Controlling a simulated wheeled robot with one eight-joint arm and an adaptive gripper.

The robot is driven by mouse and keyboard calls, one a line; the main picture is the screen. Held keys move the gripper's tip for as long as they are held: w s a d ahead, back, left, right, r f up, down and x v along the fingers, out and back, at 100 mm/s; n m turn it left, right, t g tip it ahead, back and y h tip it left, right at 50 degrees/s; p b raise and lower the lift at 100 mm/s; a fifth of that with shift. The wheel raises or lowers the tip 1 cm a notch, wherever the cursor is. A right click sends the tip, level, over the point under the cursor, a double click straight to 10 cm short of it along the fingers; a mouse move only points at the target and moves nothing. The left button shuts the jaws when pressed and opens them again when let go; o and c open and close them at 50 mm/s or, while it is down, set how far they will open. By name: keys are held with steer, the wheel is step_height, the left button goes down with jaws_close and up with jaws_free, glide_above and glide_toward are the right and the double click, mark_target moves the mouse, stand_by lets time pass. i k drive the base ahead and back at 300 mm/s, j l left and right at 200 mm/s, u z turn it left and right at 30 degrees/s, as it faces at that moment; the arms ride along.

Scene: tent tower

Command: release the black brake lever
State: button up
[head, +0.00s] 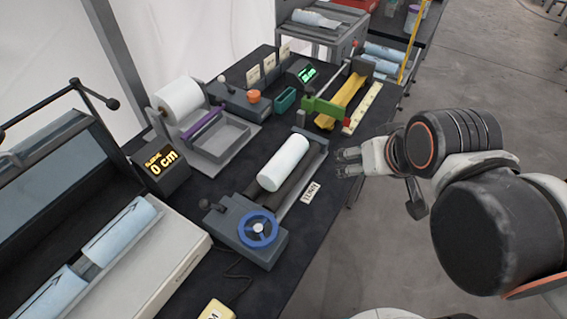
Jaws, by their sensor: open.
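A grey box with a blue handwheel (258,229) stands at the front of the dark table. A short lever with a dark ball knob (207,204) sticks out at its left side. It may be the brake lever, but I cannot tell its setting. Behind the box, a white roll (284,162) lies on dark rollers, with a "TURN" label (311,192) at its right. My gripper (346,162) is open and empty, to the right of the roll near the table's right edge. It is apart from the lever, with the roll and box between them.
A white roll with a purple bar (203,124) and tray stands behind. A "0 cm" display (163,164) and a machine with a black bar handle (112,103) are at left. A green-and-yellow device (342,97) stands at the back right. The floor at right is clear.

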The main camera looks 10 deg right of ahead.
mark_target(204, 204)
steer(key=k+u, duration=0.1)
steer(key=u, duration=1.15)
steer(key=k, duration=0.1)
